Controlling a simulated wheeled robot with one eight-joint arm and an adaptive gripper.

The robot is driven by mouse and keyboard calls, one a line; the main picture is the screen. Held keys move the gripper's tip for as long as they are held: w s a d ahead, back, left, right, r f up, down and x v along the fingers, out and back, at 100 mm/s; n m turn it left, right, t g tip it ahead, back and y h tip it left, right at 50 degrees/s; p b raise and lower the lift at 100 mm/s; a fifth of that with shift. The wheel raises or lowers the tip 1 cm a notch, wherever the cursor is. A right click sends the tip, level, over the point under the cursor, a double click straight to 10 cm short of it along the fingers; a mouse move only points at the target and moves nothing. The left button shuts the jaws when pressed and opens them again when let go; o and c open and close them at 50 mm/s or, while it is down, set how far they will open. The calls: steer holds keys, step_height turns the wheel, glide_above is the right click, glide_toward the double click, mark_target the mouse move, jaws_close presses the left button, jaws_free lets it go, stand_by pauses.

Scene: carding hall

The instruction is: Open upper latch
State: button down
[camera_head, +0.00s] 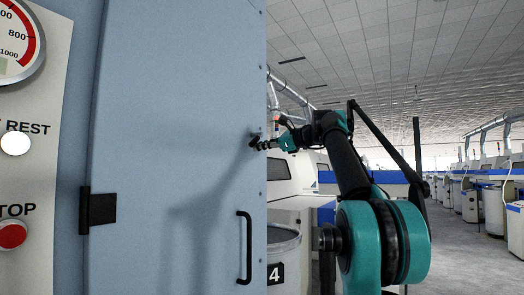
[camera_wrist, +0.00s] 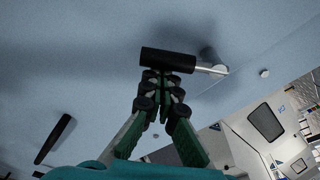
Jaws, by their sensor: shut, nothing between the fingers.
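The upper latch (camera_wrist: 167,60) shows in the wrist view as a black cylindrical grip on a silver shaft, against the blue-grey door. In the head view the latch (camera_head: 254,138) is a small dark shape near the door's right edge, partly merged with my fingers. My gripper (camera_wrist: 161,78) is shut and empty, its fingertips right at the black grip; I cannot tell whether they touch it. In the head view my gripper (camera_head: 262,146) reaches the door (camera_head: 170,110) from the right. The door lies flat in its frame.
A black vertical handle (camera_head: 245,248) is lower on the door, and a black hinge (camera_head: 98,208) is at its left. A panel with a gauge (camera_head: 15,35) and red stop button (camera_head: 11,235) stands further left. Machines (camera_head: 480,185) line the hall; the floor at right is clear.

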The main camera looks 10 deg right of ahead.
mark_target(244, 141)
steer(key=r+m, duration=0.1)
steer(key=m, duration=0.1)
steer(key=s+a+r+m, duration=0.1)
steer(key=m, duration=0.1)
steer(key=shift+s+g, duration=0.15)
steer(key=shift+g, duration=0.25)
steer(key=shift+s+a+r+m, duration=0.1)
steer(key=shift+r+m, duration=0.2)
steer(key=shift+r, duration=0.25)
